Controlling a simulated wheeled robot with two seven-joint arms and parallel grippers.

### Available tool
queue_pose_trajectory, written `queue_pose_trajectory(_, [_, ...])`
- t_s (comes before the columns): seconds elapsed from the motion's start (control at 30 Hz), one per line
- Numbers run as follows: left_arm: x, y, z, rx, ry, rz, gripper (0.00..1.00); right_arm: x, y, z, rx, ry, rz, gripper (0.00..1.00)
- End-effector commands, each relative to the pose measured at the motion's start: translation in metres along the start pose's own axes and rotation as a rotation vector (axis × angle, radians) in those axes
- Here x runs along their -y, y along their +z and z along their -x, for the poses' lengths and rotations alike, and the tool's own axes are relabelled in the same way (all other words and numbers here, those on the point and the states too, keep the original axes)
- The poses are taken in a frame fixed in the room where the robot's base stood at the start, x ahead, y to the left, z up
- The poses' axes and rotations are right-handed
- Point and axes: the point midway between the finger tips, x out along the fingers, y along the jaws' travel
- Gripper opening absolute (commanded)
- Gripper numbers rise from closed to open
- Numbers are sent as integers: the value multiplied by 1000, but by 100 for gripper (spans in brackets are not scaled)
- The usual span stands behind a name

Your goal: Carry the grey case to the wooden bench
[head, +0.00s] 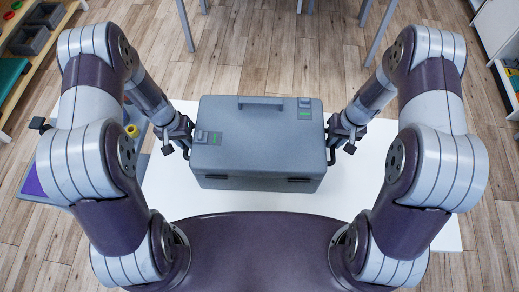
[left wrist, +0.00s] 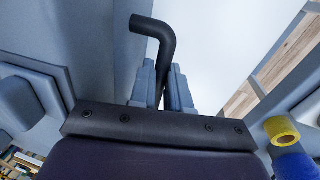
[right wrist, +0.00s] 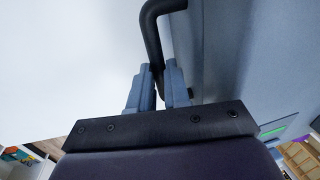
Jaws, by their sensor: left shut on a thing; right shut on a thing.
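The grey case (head: 258,150) is a closed box with a top handle and latches, in the middle of the head view. It is over a white tabletop (head: 365,190); I cannot tell whether it touches it. My left gripper (head: 184,139) is at its left side, shut on a black side handle, which shows in the left wrist view (left wrist: 160,35). My right gripper (head: 335,139) is at its right side, shut on the other black side handle, which shows in the right wrist view (right wrist: 152,35). The wooden bench cannot be made out for certain.
A grey-blue tray (head: 40,172) with a yellow roll (head: 132,130) and a purple item is left of the case. Wooden shelves with dark bins (head: 30,38) stand at the far left. Metal legs (head: 377,35) stand beyond the table. Wooden floor (head: 270,55) lies open behind the case.

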Motion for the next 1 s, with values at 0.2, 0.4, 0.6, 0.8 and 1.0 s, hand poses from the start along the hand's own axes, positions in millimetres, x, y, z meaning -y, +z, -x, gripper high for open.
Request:
queue_pose_trajectory(0.2, [0, -1, 1, -3, -1, 0, 0, 0, 0, 0, -2, 1, 0, 0])
queue_pose_trajectory(0.4, [0, -1, 1, -3, -1, 0, 0, 0, -1, 1, -2, 1, 0, 0])
queue_pose_trajectory(0.6, [0, -2, 4, -5, -2, 0, 0, 0, -1, 4, -4, 1, 0, 0])
queue_pose_trajectory(0.8, [-4, -2, 25, -5, -2, 0, 0, 4, -1, 25, -4, 1, 0, 0])
queue_pose_trajectory(1.0, [-8, -2, 51, -5, -2, 0, 0, 9, -1, 50, -4, 1, 0, 0])
